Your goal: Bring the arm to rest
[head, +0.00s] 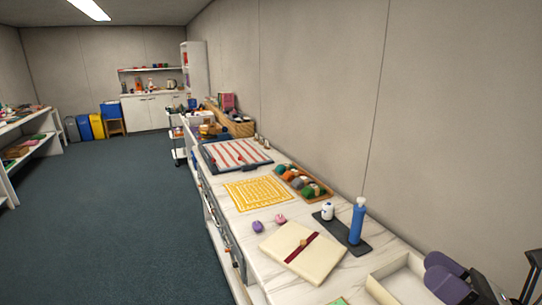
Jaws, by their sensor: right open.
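My right gripper (446,275) shows at the bottom right corner, with purple finger pads. It is open and I see nothing between its fingers. It is beside and partly in front of a white open tray (384,291) near the counter's wall side. My left gripper is not in view.
A long marble-topped counter (217,196) runs along the right wall. It holds a cream book with a red band (305,266), a blue bottle (357,222), a white jar (327,211), a yellow mat (257,192) and a striped board (220,155). Open floor (120,215) lies left.

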